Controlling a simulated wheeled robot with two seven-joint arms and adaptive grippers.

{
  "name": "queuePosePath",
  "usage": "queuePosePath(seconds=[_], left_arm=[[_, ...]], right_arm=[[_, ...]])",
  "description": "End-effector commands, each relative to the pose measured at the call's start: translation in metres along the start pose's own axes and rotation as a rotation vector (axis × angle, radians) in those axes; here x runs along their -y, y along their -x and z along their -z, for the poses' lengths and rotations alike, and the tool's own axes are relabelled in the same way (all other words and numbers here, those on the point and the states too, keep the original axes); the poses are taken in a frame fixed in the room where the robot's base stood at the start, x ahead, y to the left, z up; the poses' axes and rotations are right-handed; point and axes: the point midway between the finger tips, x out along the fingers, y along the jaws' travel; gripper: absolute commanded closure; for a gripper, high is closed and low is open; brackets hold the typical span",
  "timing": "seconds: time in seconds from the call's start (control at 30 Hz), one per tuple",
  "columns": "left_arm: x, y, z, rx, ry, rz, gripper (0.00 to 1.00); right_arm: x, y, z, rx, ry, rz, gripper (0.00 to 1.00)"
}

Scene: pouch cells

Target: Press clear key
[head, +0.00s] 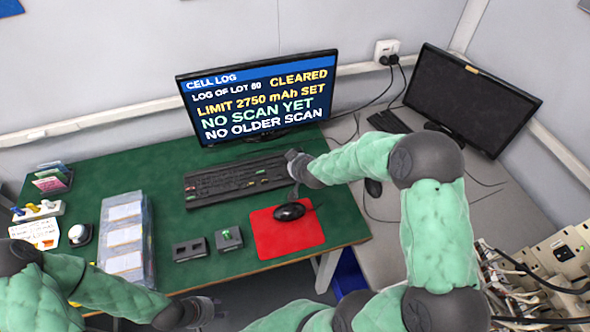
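A black keyboard (236,181) with a few coloured keys lies on the green desk mat below the monitor. I cannot read its key labels, so I cannot tell which is the clear key. My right gripper (294,168) is at the keyboard's right end, pointing down. Its fingers are small and partly hidden by my arm, and I cannot tell whether they touch a key. The monitor (258,97) reads "CELL LOG", "CLEARED" and "LIMIT 2750 mAh SET". My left gripper (212,311) is low at the front, beyond the desk's front edge, with no object visible in it.
A black mouse (290,211) lies on a red pad (286,238). Two small dark boxes, one with a green part (228,238), stand left of it. A clear tray (124,272) with pale cells is at left. A dark second monitor (470,98) stands at right.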

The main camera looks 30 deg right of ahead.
Motion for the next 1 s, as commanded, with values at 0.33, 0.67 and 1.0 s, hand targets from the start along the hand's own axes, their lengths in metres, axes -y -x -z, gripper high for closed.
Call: queuePosePath(seconds=[0.33, 0.67, 1.0], left_arm=[[-0.01, 0.029, -0.001, 0.0, 0.0, 0.0, 0.6], [-0.01, 0.027, -0.001, 0.0, 0.0, 0.0, 0.6], [-0.01, 0.027, -0.001, 0.0, 0.0, 0.0, 0.6]], right_arm=[[0.0, 0.021, 0.021, 0.001, 0.0, 0.0, 1.0], [0.0, 0.02, 0.02, 0.001, 0.0, 0.0, 1.0], [0.0, 0.02, 0.02, 0.001, 0.001, 0.0, 1.0]])
